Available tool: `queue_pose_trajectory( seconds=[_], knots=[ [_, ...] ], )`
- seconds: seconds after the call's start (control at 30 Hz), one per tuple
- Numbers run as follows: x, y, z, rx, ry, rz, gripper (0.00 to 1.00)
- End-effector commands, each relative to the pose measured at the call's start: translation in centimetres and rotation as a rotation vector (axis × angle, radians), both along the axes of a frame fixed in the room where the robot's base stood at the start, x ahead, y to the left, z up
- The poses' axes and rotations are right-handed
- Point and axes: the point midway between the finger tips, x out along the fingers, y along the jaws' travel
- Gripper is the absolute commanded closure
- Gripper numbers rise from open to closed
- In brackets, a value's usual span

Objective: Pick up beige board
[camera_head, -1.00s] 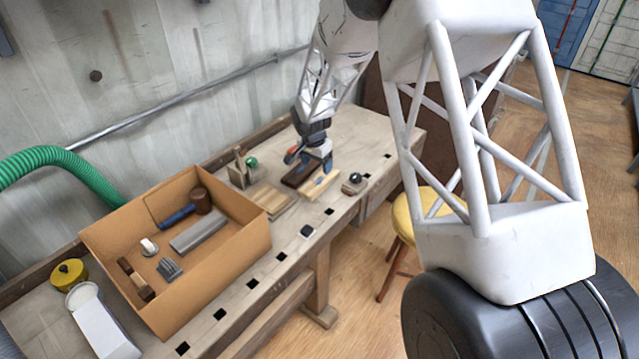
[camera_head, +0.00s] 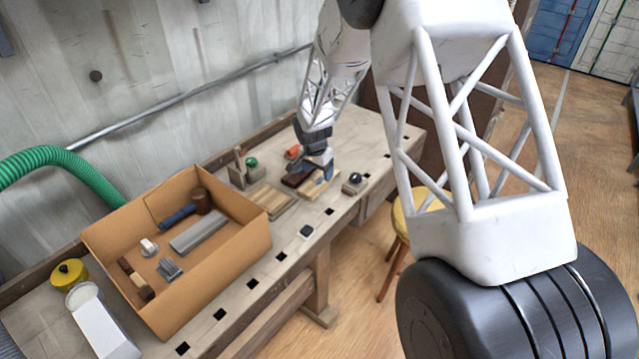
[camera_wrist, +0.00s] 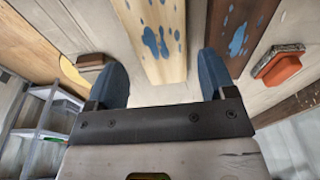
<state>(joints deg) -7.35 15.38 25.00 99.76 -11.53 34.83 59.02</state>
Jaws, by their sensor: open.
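The beige board (camera_head: 319,187) is a pale wooden strip lying on the workbench. In the wrist view a pale board with blue blotches (camera_wrist: 155,40), seemingly the same one, reaches from the top edge into the space between the fingers. My gripper (camera_head: 319,169) is over the boards; in the wrist view my gripper (camera_wrist: 162,75) has its blue fingers apart, one on each side of the pale board. I cannot tell whether the fingers touch it. The fingers hide part of the board in the head view.
A dark brown board (camera_head: 295,180) lies beside it, and tan boards (camera_head: 271,199) lie further left. An orange object (camera_head: 292,152) is behind my gripper. A small dark round item (camera_head: 355,178) sits to the right. A cardboard box (camera_head: 230,257) holds tools. A yellow stool (camera_head: 407,222) stands in front.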

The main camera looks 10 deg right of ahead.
Motion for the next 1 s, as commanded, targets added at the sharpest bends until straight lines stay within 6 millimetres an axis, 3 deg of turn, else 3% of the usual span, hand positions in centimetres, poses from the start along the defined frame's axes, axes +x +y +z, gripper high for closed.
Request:
queue_pose_trajectory(
  seconds=[0.4, 1.0],
  knots=[
    [0.4, -0.5, -4.0, -0.001, 0.001, 0.0, 0.23],
    [0.5, -0.5, -4.3, 0.0, 0.0, 0.0, 0.23]
  ],
)
